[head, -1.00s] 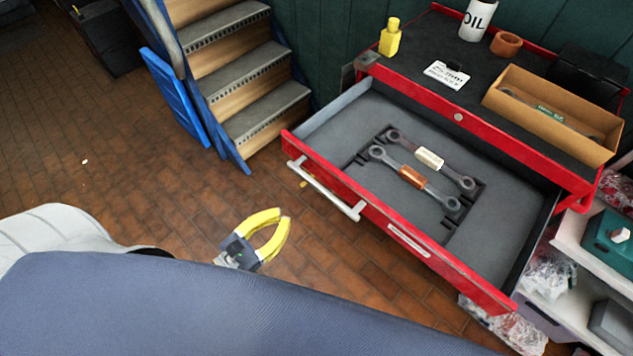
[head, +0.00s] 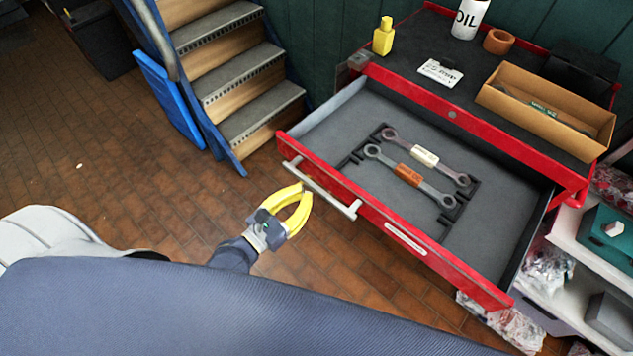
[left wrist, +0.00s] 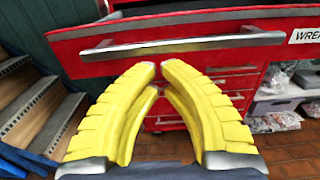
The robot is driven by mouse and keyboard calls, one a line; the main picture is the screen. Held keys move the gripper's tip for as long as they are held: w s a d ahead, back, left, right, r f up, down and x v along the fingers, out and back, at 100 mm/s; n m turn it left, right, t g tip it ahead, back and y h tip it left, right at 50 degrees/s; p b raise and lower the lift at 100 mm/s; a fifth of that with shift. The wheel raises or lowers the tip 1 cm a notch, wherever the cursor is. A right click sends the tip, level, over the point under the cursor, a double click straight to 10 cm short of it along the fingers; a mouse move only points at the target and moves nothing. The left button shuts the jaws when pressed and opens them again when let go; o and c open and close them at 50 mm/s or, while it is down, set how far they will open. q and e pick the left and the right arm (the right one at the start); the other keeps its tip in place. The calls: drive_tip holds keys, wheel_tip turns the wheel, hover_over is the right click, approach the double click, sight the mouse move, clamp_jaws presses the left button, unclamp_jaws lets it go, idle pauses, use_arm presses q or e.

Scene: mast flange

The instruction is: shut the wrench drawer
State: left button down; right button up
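The wrench drawer (head: 440,252) of the red tool cabinet stands pulled far out. Two wrenches, one with a white band (head: 425,157) and one with an orange band (head: 408,174), lie inside. My left gripper (head: 303,190), with yellow fingers, has its tips almost together and empty, just short of the handle; contact is not visible. My right gripper is out of view.
On the cabinet top are a yellow bottle (head: 384,37), an oil can (head: 468,20), an orange ring (head: 498,41) and a cardboard tray (head: 545,108). Stairs (head: 240,85) stand behind left. A shelf with a teal box (head: 608,235) is at right. Floor before the drawer is clear.

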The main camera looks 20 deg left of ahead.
sight(321, 179)
use_arm(q)
drive_tip(key=shift+x, duration=2.55)
drive_tip(key=shift+w, duration=0.1)
